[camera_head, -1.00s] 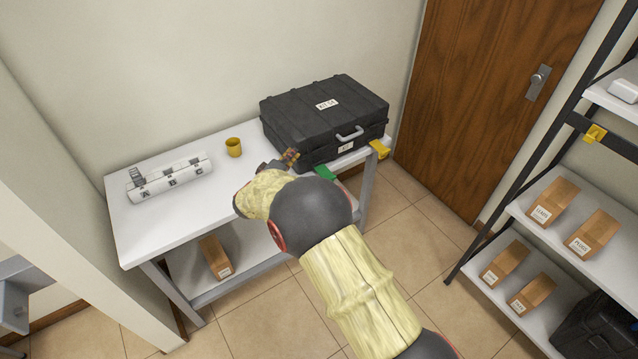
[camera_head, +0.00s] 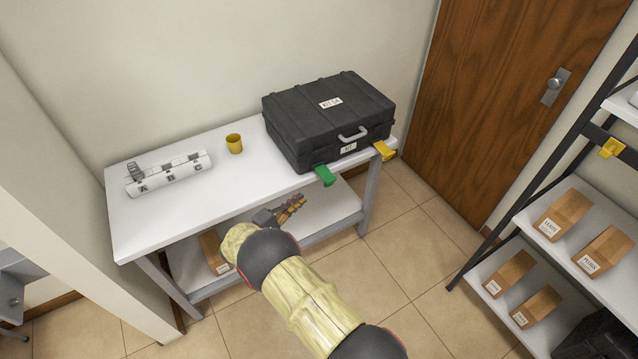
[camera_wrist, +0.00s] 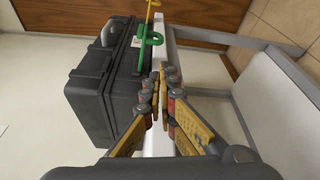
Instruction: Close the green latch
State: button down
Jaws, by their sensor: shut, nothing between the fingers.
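The black case (camera_head: 328,118) lies with its lid down on the white table. The green latch (camera_head: 325,175) sticks out from the left part of the case's front, flipped outward past the table edge. It also shows in the wrist view as a green loop (camera_wrist: 150,42) standing out from the case (camera_wrist: 105,90). A yellow latch (camera_head: 384,150) sticks out likewise at the right part of the front. My gripper (camera_head: 299,201) is shut and empty, in front of the table and below and left of the green latch, not touching it. In the wrist view its fingertips (camera_wrist: 160,72) are together, pointing towards the latch side.
A yellow cup (camera_head: 234,143) and a white holder (camera_head: 169,174) marked with letters stand on the table (camera_head: 180,218). The lower shelf holds a cardboard box. A shelf rack with boxes (camera_head: 560,214) stands at right by the wooden door (camera_head: 490,90). Floor before the table is clear.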

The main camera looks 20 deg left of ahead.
aim_at(325, 176)
jog(key=shift+w, duration=0.1)
jog(key=b+x, duration=0.3)
jog(key=x, duration=0.6)
jog(key=shift+w+d, duration=0.15)
jog(key=shift+w, duration=0.2)
jog(key=shift+d+r, duration=0.1)
jog(key=shift+d, duration=0.05)
